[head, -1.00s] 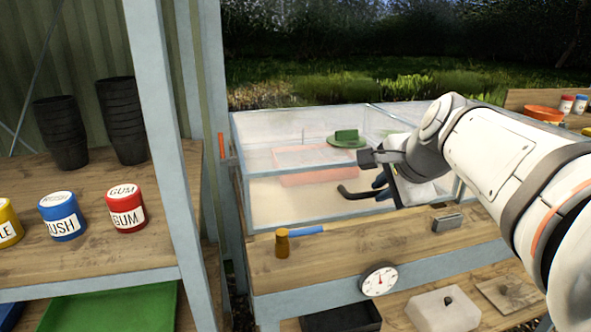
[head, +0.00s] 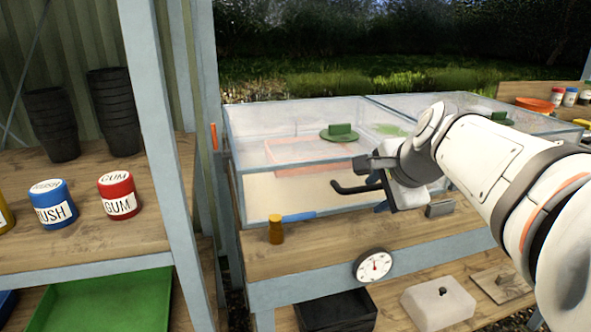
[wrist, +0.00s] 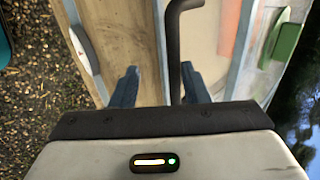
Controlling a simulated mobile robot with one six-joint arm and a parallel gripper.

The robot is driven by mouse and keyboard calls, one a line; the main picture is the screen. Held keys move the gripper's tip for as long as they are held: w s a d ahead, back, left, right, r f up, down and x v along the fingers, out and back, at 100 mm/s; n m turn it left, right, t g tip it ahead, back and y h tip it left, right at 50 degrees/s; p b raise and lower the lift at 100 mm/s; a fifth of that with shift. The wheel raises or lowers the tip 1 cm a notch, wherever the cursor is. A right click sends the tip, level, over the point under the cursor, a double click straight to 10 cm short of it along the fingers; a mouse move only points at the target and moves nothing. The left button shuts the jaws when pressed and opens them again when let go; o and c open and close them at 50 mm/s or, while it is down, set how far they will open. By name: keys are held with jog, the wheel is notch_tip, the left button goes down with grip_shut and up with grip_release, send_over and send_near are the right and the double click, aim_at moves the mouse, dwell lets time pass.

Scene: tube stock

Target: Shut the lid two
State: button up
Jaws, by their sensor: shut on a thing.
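A glass-sided case stands on the bench with two clear lids side by side. The left lid (head: 290,112) has a green handle (head: 340,132) and looks flat over the case. The right lid (head: 455,108) has a green handle (head: 497,118) and is partly hidden by my arm. No number shows, so I cannot tell which lid is two. My gripper (head: 378,183) is at the case's front side, shut on a black hooked rod (head: 350,187) whose bent end points left. In the wrist view the rod (wrist: 173,50) rises between the blue fingers.
A blue-handled tool (head: 298,216) and a grey block (head: 440,208) lie on the bench's front strip. A round dial (head: 373,265) is at its front edge. A post (head: 165,150) and a shelf with cans (head: 52,204) stand left.

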jog(key=shift+a+f, duration=0.15)
jog(key=shift+f, duration=0.05)
dwell(0.4)
jog(key=shift+r, duration=0.1)
